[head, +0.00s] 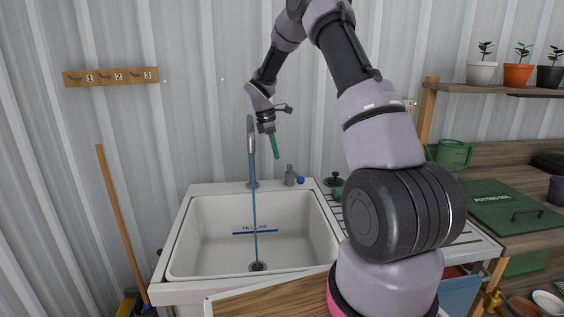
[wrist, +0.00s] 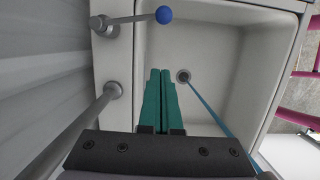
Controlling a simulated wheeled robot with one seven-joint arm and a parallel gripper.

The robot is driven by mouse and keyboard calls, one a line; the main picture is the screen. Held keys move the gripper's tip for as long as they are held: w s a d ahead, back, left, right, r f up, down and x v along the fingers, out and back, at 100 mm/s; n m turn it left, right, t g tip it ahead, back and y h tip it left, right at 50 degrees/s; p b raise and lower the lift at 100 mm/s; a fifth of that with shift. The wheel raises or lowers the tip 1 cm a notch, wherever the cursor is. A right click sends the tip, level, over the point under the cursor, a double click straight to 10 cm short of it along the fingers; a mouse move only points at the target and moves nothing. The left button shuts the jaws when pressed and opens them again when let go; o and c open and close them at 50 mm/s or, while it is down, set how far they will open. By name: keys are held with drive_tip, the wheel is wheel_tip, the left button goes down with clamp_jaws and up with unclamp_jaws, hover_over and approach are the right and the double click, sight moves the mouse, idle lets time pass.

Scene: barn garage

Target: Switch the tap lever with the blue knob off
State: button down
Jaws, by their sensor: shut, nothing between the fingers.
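The tap lever's blue knob (head: 301,180) sits at the end of a short grey lever on a grey post (head: 290,176), on the sink's back ledge right of the spout. In the wrist view the blue knob (wrist: 164,14) is at the top, its lever reaching out over the basin. The curved grey spout (head: 251,140) pours a thin blue stream of water (head: 254,205) into the sink. The stream also shows in the wrist view (wrist: 214,115). My gripper (head: 277,157) has green fingers, pressed together and empty, above the ledge and the knob. Its fingertips (wrist: 161,72) point down.
The white sink (head: 178,240) has a fill line and a drain (head: 257,266). A green-lidded pot (head: 334,183) stands right of the lever. A wooden board (head: 270,300) is in front. A broom handle (head: 122,220) leans at left.

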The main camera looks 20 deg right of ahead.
sight(295, 174)
drive_tip(key=s+d+f, duration=0.1)
drive_tip(key=d+f, duration=0.5)
drive_tip(key=f, duration=0.3)
drive_tip(key=shift+s+f, duration=0.15)
drive_tip(key=shift+f, duration=0.05)
drive_tip(key=shift+d, duration=0.1)
